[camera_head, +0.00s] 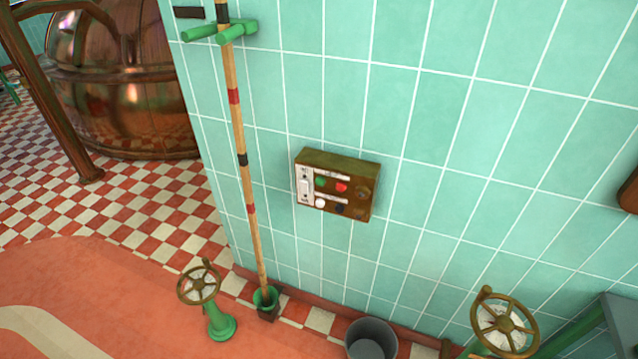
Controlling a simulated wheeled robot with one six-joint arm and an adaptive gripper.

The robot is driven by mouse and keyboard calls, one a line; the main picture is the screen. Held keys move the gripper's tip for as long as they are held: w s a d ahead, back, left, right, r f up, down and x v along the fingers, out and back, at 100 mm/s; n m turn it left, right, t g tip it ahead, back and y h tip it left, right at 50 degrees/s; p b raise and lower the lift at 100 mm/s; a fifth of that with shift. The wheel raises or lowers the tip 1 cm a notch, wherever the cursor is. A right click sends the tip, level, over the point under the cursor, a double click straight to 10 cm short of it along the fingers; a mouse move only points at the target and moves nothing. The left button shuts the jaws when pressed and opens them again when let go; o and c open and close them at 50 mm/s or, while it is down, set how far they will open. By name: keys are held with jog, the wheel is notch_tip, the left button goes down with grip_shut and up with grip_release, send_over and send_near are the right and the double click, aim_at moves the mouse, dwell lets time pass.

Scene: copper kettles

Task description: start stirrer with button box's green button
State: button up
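The button box (365,207) is a brown, brass-coloured box fixed on the green tiled wall, near the middle of the head view. Its green button (320,181) sits at the upper left of its face, beside a red button (341,187). A white button (320,203) and dark buttons are lower down. A pale switch plate (304,187) is on its left side. The stirrer cannot be made out for certain. My gripper does not show in this view.
A wooden pole (244,160) with coloured bands leans on green pegs left of the box. Below stand a green pedestal handwheel (199,284), a grey bucket (371,341) and a brass handwheel (504,322). A copper kettle (125,110) stands at the back left. Open floor lies at lower left.

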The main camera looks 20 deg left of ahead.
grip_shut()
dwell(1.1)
